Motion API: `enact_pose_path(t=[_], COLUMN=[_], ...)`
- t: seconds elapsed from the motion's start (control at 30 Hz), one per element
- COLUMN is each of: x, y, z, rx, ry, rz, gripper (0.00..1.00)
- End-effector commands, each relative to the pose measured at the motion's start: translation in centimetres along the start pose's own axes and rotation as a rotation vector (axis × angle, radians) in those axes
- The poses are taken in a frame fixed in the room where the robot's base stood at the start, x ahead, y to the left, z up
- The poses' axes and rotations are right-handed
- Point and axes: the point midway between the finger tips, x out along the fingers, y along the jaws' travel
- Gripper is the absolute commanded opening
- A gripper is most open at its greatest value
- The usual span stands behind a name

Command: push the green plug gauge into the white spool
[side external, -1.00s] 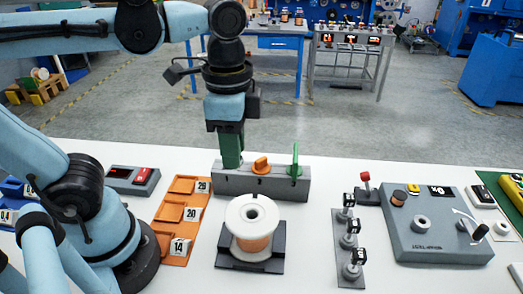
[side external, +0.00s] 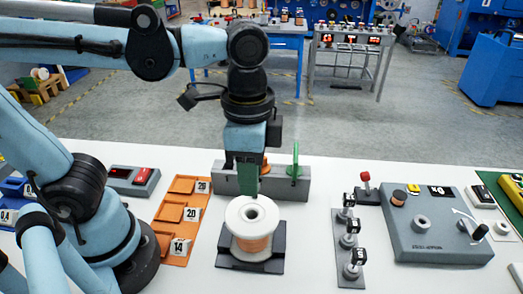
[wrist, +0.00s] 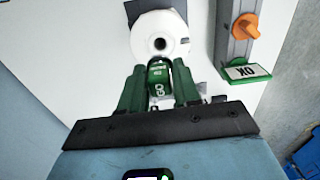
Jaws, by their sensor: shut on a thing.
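The white spool (side external: 237,218), wound with copper-coloured wire, stands upright on a dark base (side external: 270,264), its round centre hole facing up. My gripper (side external: 247,188) has green fingers and points down just behind and above the spool's top flange. In the wrist view, my gripper (wrist: 160,88) is shut on the green plug gauge (wrist: 158,82), which bears white "GO" lettering. The spool (wrist: 143,36) and its dark hole lie just beyond the gauge's end in that view. The gauge looks apart from the hole. In the side view the fingers mostly hide the gauge.
A grey rack (side external: 228,185) behind the spool holds an orange plug (wrist: 247,27) and an upright green "OK" plate (side external: 294,165). Orange numbered trays (side external: 184,211) lie left. Black-topped posts (side external: 350,240) and a grey device (side external: 430,228) stand right. White table is clear between.

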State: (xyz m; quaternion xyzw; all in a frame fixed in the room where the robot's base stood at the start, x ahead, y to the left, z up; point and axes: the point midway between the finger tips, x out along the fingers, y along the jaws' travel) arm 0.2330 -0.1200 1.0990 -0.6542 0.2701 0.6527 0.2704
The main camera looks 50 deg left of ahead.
Motion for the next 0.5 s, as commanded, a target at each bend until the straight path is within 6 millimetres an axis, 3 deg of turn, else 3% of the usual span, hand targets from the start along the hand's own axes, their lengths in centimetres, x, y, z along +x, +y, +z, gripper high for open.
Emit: enact_pose_path(t=[0.5], x=[3.9], y=[0.0], z=[0.0], rx=[0.000], ry=[0.000], rz=[0.000], gripper=[0.00])
